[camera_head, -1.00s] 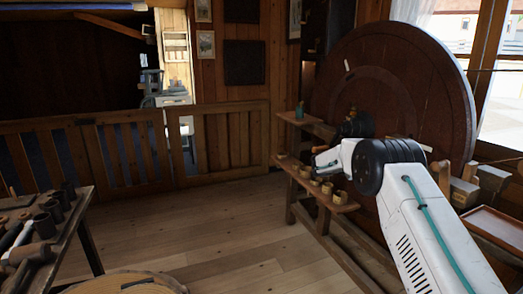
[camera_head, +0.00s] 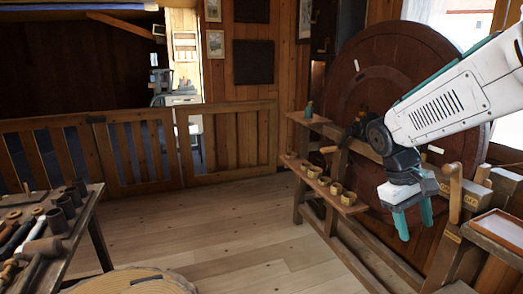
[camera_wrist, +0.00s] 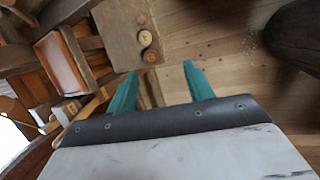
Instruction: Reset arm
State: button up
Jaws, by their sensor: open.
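My gripper (camera_head: 414,216) hangs at the right in the head view, its teal fingers pointing down and apart. It is in front of the large round wooden wheel (camera_head: 365,80) and to the right of the low shelf with small spools. In the wrist view my gripper (camera_wrist: 160,82) is open, with nothing between its fingers. Beyond the fingertips there are wooden boards with a few round pieces (camera_wrist: 146,38) on them, and the plank floor.
A wooden shelf rail (camera_head: 325,188) with several small spools (camera_head: 336,188) stands left of my gripper. A table at the left holds several dark cylinders (camera_head: 66,205). A red-brown tray (camera_head: 500,228) is at the far right. The middle floor (camera_head: 215,225) is clear.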

jog(key=s+a+r+m+t+y, duration=0.1)
jog(key=s+a+y, duration=0.1)
jog(key=s, duration=0.8)
jog(key=s+a+r+m+t+y, duration=0.1)
jog(key=s+a, duration=0.3)
jog(key=s, duration=0.7)
jog(key=shift+a+r+m+t+y, duration=0.4)
jog(key=shift+t+y, duration=0.1)
jog(key=shift+t, duration=0.2)
